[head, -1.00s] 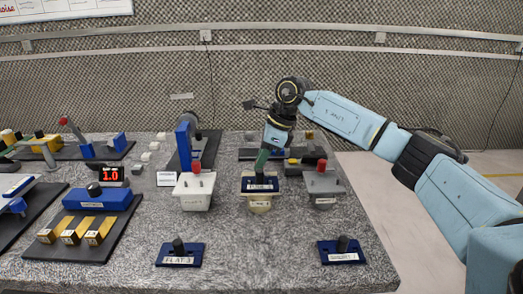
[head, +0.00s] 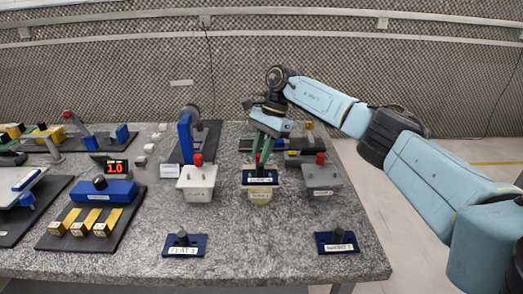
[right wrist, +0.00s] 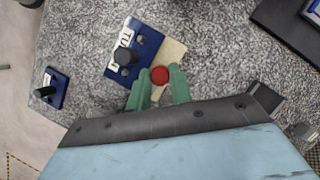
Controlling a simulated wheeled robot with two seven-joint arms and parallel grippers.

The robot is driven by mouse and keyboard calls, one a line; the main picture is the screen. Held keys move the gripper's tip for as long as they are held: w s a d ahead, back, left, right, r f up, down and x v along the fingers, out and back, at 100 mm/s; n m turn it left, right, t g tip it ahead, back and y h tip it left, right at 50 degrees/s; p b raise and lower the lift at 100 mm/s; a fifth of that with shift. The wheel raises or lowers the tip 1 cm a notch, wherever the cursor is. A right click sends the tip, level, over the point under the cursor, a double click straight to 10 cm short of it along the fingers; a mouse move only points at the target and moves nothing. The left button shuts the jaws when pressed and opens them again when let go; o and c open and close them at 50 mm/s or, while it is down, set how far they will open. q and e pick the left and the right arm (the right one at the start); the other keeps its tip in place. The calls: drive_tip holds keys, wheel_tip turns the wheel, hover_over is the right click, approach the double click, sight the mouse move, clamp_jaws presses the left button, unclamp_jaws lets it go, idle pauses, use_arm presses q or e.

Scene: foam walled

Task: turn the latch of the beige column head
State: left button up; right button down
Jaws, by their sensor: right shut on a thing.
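The beige column head (head: 259,196) stands in the middle of the table, a dark blue plate (head: 261,178) with a label lying on its top. In the right wrist view the beige head (right wrist: 172,52) shows beside the blue plate (right wrist: 113,67), which has a black knob (right wrist: 124,57). A round red latch knob (right wrist: 159,75) sits at the head's edge. My right gripper (head: 261,160) reaches down over the head from behind. In the wrist view its green fingers (right wrist: 160,84) lie either side of the red knob, shut on it. My left gripper is not in view.
A white column head (head: 197,185) stands to the left and a grey one (head: 321,179) to the right, both with red knobs. Two loose blue plates (head: 184,251) (head: 337,249) lie in front. A blue device (head: 103,190) stands further left. The table's front middle is clear.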

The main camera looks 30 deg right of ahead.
drive_tip(key=shift+n, duration=0.6)
drive_tip(key=c, duration=1.3)
unclamp_jaws()
drive_tip(key=shift+o, duration=0.2)
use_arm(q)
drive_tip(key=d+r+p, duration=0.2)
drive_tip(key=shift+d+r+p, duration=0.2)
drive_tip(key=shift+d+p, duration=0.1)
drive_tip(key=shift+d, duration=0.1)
use_arm(e)
drive_tip(key=v, duration=1.3)
drive_tip(key=shift+w+r, duration=0.2)
drive_tip(key=shift+r, duration=0.05)
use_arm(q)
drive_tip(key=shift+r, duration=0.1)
